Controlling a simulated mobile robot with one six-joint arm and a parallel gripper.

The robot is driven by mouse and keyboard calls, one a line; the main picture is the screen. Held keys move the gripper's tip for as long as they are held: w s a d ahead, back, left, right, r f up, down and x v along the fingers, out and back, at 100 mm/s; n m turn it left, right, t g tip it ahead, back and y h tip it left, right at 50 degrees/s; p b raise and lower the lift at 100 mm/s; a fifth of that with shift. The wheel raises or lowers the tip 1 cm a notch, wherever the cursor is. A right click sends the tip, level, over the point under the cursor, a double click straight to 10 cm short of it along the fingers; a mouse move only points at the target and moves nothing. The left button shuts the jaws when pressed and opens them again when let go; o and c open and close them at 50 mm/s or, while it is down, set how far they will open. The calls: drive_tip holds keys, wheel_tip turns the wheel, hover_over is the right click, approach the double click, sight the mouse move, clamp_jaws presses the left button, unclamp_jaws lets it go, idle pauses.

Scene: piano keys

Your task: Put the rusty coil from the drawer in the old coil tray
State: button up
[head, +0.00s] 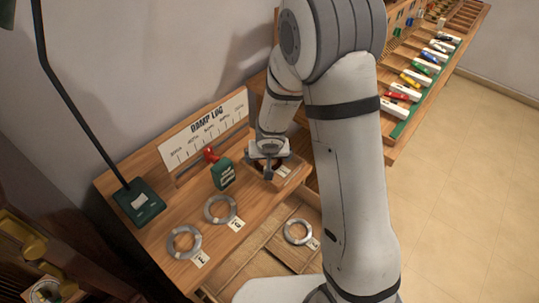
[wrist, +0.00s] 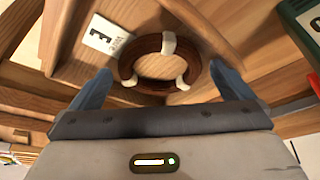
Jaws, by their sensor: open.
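The rusty coil (wrist: 127,66) is a brown ring with white ties and a white letter tag (wrist: 101,34), clear in the wrist view. It lies on wood between the spread blue fingers of my gripper (wrist: 160,76), which is open. In the head view my gripper (head: 268,168) points down over a small wooden tray (head: 294,171) at the desk's right end, and part of the brown coil (head: 260,164) shows under it. I take this for the old coil tray. The open drawer (head: 262,245) below holds a grey coil (head: 298,231) with a tag.
Two tagged grey coils (head: 184,241) (head: 220,208) lie on the desk. A green box with a red part (head: 223,174) stands left of my gripper, before the lamp log board (head: 205,128). A lamp base (head: 138,202) is at left. Floor is free at right.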

drive_tip(key=p+v, duration=0.7)
drive_tip(key=v, duration=0.5)
drive_tip(key=s+d+r+m+h, duration=0.15)
drive_tip(key=s+d+r, duration=0.35)
drive_tip(key=d+r, duration=0.55)
drive_tip(key=s+r, duration=0.4)
drive_tip(key=s, duration=0.3)
drive_tip(key=s+r+n+g+y, duration=0.1)
drive_tip(key=s+r, duration=0.4)
drive_tip(key=s, duration=0.1)
drive_tip(key=shift+s+d, duration=0.4)
drive_tip(key=shift+r+n+y, duration=0.15)
drive_tip(key=shift+n+y, duration=0.1)
drive_tip(key=shift+c, duration=0.2)
